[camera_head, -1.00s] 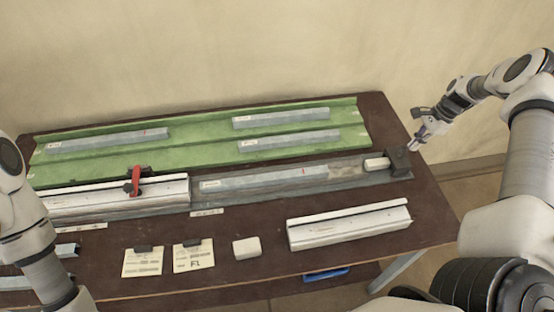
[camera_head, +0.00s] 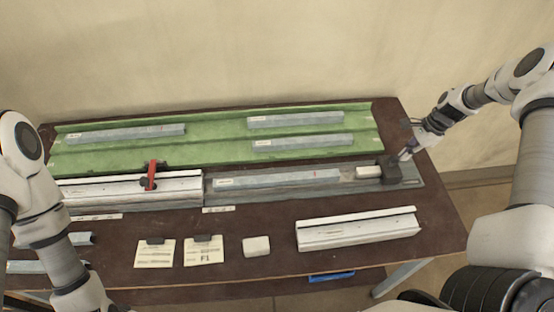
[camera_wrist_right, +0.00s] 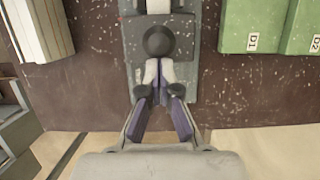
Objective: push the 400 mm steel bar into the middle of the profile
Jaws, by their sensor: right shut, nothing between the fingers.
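A grey steel bar (camera_head: 280,179) lies in the grey track right of the clamped white profile (camera_head: 110,190). A red-handled clamp (camera_head: 151,176) sits on that profile. A white block (camera_head: 369,172) and a dark block (camera_head: 391,169) stand at the track's right end, apart from the bar. My right gripper (camera_head: 404,156) is shut and empty at the dark block's far right. In the right wrist view its fingers (camera_wrist_right: 158,75) are at a round dark knob (camera_wrist_right: 158,41); I cannot tell if they touch. My left arm shows at the left edge; its gripper is out of view.
Several bars lie on the green rack (camera_head: 210,152) behind the track. Another white profile (camera_head: 358,229), a small white block (camera_head: 256,246) and two paper cards (camera_head: 203,251) are in front. Bare table (camera_head: 270,214) lies between track and cards.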

